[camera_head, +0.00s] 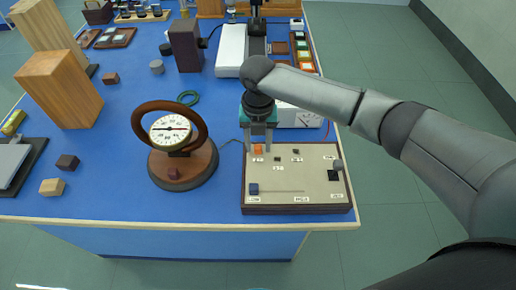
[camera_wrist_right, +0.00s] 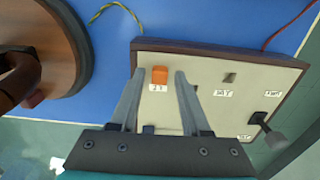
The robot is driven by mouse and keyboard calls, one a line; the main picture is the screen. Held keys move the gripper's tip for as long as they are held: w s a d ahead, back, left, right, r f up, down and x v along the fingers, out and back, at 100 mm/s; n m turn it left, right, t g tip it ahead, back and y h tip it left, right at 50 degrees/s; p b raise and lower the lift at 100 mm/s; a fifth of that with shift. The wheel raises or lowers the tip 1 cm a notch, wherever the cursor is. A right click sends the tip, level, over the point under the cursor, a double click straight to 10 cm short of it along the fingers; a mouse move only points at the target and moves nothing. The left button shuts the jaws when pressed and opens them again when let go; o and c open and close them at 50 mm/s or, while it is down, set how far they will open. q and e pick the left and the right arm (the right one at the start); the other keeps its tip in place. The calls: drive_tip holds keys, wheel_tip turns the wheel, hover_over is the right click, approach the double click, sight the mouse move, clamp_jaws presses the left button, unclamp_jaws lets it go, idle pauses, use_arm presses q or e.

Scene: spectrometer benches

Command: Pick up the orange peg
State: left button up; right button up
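The orange peg (camera_head: 258,149) stands at the back left of a cream panel board (camera_head: 310,181) with a dark wooden rim. In the right wrist view the peg (camera_wrist_right: 160,74) shows near the board's edge, above a small label. My right gripper (camera_head: 259,146) is over the board's back left, pointing down. Its two fingers (camera_wrist_right: 159,78) are apart, one on each side of the peg in the picture, with a gap visible at both sides. I cannot tell how far the fingertips are above the board. My left gripper is in neither view.
The board also bears a blue block (camera_head: 253,189), small dark pieces and a grey knob (camera_head: 337,164). A round dial gauge (camera_head: 171,130) on a wooden base stands left of the board. A white meter box (camera_head: 298,116) is behind it. The bench's front edge is close.

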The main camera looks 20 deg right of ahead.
clamp_jaws()
idle(0.3)
drive_tip(key=shift+r, duration=0.1)
